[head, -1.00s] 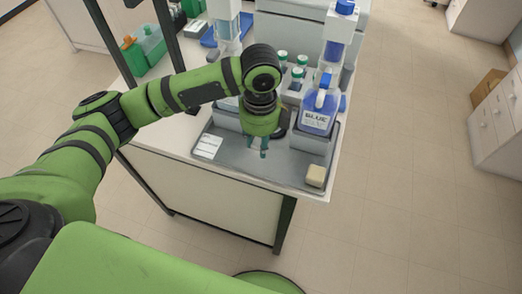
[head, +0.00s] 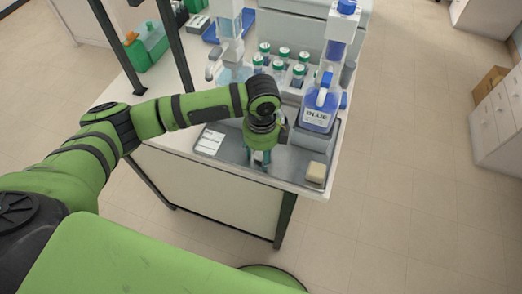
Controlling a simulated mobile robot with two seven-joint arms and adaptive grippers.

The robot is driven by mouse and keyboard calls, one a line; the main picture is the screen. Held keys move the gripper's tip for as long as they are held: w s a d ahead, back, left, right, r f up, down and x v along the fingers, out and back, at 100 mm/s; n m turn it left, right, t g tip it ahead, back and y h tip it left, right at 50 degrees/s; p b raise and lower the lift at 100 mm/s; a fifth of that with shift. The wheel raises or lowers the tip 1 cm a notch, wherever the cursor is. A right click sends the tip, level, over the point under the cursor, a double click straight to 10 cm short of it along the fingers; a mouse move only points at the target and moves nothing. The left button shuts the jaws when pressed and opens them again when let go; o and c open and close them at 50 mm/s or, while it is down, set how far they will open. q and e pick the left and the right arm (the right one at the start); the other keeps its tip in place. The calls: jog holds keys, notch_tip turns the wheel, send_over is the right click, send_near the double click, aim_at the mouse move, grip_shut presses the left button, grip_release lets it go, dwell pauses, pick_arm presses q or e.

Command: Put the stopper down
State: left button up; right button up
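My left gripper (head: 258,161) points down over the front of the grey tray (head: 226,157) on the bench. Its fingers look slightly apart, but they are small and partly hidden by the gripper body. I cannot make out a stopper between them or on the tray. A bottle of blue liquid labelled BLUE (head: 317,115) stands on a grey block at the tray's right. A second, pale-blue bottle (head: 232,72) stands behind my forearm, partly hidden. My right gripper is not in view.
Several green-capped bottles (head: 283,52) stand behind the gripper. A cream block (head: 316,171) sits at the tray's front right corner and a white label card (head: 210,141) at its left. A green box (head: 146,48) stands at the back left.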

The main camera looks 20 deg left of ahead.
aim_at(261, 154)
pick_arm(q)
jog(key=shift+r, duration=0.15)
notch_tip(261, 154, up, 12)
jog(key=b, duration=0.1)
dwell(0.6)
dwell(0.4)
